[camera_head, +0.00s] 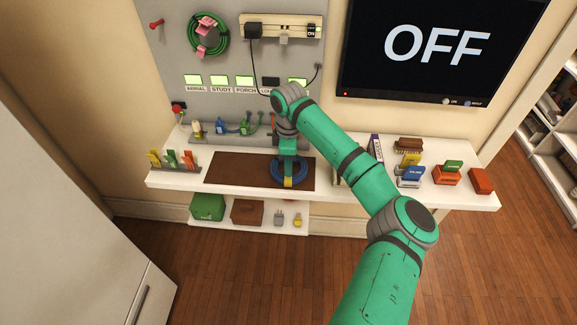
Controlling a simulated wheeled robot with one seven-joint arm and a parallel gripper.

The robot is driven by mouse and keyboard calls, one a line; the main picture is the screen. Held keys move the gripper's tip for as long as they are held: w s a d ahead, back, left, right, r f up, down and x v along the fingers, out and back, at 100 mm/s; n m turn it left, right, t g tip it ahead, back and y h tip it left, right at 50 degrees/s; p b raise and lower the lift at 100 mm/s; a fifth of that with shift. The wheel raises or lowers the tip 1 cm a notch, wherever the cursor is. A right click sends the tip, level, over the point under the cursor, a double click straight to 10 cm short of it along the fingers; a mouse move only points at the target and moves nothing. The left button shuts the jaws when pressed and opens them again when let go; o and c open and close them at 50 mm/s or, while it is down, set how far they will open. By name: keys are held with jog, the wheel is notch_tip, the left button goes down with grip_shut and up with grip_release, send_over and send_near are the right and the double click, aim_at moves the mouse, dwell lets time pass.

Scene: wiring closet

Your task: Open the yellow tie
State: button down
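A blue coil of cable (273,177) lies on the brown mat (232,171) on the white shelf. A yellow band (288,182), which looks like the yellow tie, wraps the near side of the coil. I cannot make out whether it is fastened. My green arm reaches in from the lower right, and my gripper (287,164) points down over the coil, just behind the yellow band in the picture. The wrist hides part of the coil's far side. The fingertips are too small to tell open from shut, or whether they touch the tie.
A rack of coloured pieces (172,161) stands left of the mat. Coloured blocks (447,173) stand on the right of the shelf. A panel behind holds a green coil with pink ties (223,34) and a power strip (281,25). A screen (436,50) reads OFF.

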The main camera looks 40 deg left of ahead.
aim_at(288, 181)
dwell(0.4)
jog(key=t+y, duration=0.1)
jog(key=s+d+t+y, duration=0.1)
jog(key=t, duration=0.1)
jog(key=s+r+t+y, duration=0.1)
jog(key=shift+d+t, duration=0.15)
jog(key=shift+t, duration=0.15)
jog(key=t+y, duration=0.1)
jog(key=s+d+t+y, duration=0.1)
jog(key=t, duration=0.1)
jog(key=shift+s+f+t+y, duration=0.1)
jog(key=shift+s+t+y, duration=0.15)
jog(key=shift+t+y, duration=0.05)
jog(key=t+y, duration=0.1)
jog(key=t, duration=0.1)
jog(key=s+d+t+y, duration=0.1)
jog(key=shift+s+f+t, duration=0.1)
jog(key=shift+f+t, duration=0.3)
jog(key=shift+s+d+f+t+y, duration=0.15)
jog(key=shift+s+f+t+y, duration=0.1)
jog(key=shift+t+y, duration=0.35)
jog(key=shift+s+d+f+t+y, duration=0.1)
jog(key=shift+s+f+t+y, duration=0.1)
jog(key=shift+t+y, duration=0.4)
jog(key=shift+t, duration=0.3)
jog(key=c, duration=1.9)
grip_release()
jog(key=shift+o, duration=0.2)
